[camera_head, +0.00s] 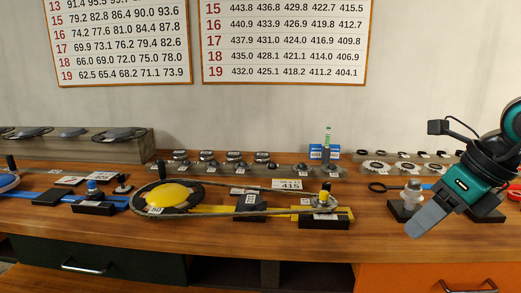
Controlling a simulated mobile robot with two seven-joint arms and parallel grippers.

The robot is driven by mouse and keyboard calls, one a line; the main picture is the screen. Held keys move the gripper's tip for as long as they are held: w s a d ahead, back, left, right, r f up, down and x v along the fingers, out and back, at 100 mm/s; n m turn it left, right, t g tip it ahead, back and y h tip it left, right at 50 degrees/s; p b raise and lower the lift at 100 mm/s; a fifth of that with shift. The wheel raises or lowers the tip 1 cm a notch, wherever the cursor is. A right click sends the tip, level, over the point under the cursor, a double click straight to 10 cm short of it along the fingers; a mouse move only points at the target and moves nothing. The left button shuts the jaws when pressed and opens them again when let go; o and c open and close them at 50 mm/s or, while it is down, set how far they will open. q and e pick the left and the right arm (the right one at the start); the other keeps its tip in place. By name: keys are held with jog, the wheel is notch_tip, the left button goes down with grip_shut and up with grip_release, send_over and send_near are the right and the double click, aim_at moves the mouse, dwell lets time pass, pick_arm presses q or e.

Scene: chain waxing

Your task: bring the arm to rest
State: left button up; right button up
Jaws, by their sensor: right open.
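My right arm comes in from the right edge, dark with teal parts. My right gripper (422,224) hangs low over the front right of the workbench (300,252), with its grey fingers pointing down and left. It is open, and I see nothing held in it. A small pale knobbed fixture (411,193) on a black base stands just behind the fingers and is partly covered by them. I cannot tell whether they touch it. My left gripper is not in view.
A yellow disc (167,195) sits inside a chain loop running right to a small fixture (323,201) on a yellow bar. A blue bar (45,194) with fixtures lies left. Racks of small parts (235,164) line the back. The front strip of bench is clear.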

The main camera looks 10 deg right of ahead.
jog(key=w+a+f+m+t+y, duration=0.35)
jog(key=a+m+y, duration=0.3)
jog(key=a, duration=0.25)
jog(key=w+a+f+m+t+y, duration=0.25)
jog(key=a+f+m+y, duration=0.2)
jog(key=a+y, duration=0.4)
notch_tip(320, 180, down, 11)
jog(key=d+m+t+h, duration=0.1)
jog(key=m+t+h, duration=0.5)
jog(key=m+h, duration=0.7)
pick_arm(q)
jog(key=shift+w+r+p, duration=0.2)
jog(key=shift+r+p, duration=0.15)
jog(key=shift+p, duration=0.15)
pick_arm(e)
jog(key=s+f+m+g+h, duration=0.1)
jog(key=s+f+m+g, duration=0.1)
jog(key=s+f+m, duration=0.4)
jog(key=s+a+f+m+g+h, duration=0.1)
jog(key=s+f+m, duration=0.4)
jog(key=f, duration=0.6)
jog(key=m+g+h, duration=0.1)
jog(key=m+g, duration=0.1)
jog(key=shift+s+f+m, duration=0.3)
jog(key=shift+s+f, duration=0.05)
jog(key=shift+s, duration=0.05)
